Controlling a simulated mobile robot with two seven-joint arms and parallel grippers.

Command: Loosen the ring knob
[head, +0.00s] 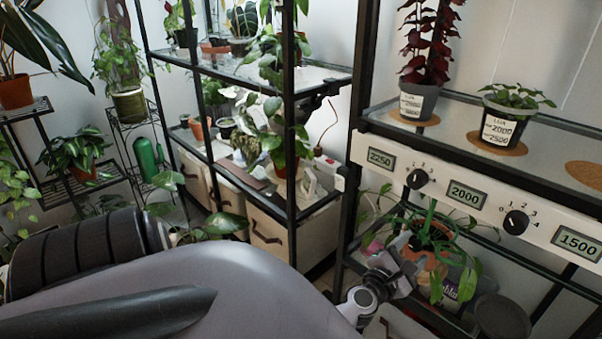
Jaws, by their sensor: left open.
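No part is clearly recognisable as the ring knob. A black clamp-like fitting (328,88) sits on the end of the middle rack's upper shelf, too small to make out a ring. Two black dial knobs, the left one (417,178) and the right one (516,222), are on the white panel of the right rack. My left gripper (396,262) is open, low in front of the right rack, below the panel and apart from both dials. It overlaps an orange pot (428,257) in the picture; contact cannot be told. My right gripper is not in view.
The white panel (375,144) has displays reading 2250, 2000 and 1500. Labelled potted plants (502,122) stand above it. A trailing plant (440,232) crowds the space around my gripper. Black rack posts (352,150) stand left of it. My arm hides the lower left.

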